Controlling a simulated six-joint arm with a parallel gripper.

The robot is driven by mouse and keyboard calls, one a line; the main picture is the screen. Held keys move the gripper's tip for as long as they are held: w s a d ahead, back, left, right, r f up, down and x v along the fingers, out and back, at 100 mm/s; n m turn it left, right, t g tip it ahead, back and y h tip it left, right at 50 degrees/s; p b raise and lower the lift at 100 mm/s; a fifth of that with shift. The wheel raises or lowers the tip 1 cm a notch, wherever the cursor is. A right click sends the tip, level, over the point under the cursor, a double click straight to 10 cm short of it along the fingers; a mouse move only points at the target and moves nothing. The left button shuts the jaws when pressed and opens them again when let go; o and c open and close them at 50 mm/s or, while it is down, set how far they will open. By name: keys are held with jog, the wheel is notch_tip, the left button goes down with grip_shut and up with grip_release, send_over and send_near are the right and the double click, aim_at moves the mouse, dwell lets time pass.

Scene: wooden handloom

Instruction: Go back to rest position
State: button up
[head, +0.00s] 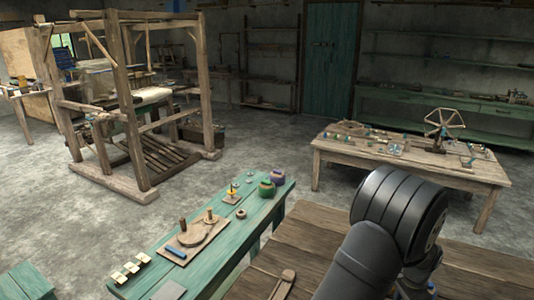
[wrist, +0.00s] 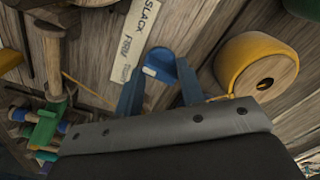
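My gripper (wrist: 160,70) shows in the wrist view with its two blue fingers spread apart. A small blue piece with a pale face (wrist: 159,64) shows between the fingertips, seemingly on the wooden surface beyond them. I cannot tell whether a fingertip touches it.
The wrist view shows a label strip reading "SLACK" (wrist: 133,35), a yellow-rimmed wooden ring (wrist: 258,65) at right and coloured spools (wrist: 42,130) at left. A green bench (head: 150,262) stands left, a cluttered table (head: 400,165) behind, and the loom (head: 130,110) at back left.

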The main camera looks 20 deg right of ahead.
notch_tip(320, 180, up, 5)
dwell(0.3)
dwell(0.4)
notch_tip(320, 180, up, 12)
jog(key=n, duration=0.8)
jog(key=shift+n, duration=0.4)
notch_tip(320, 180, down, 17)
jog(key=shift+f, duration=0.15)
grip_shut()
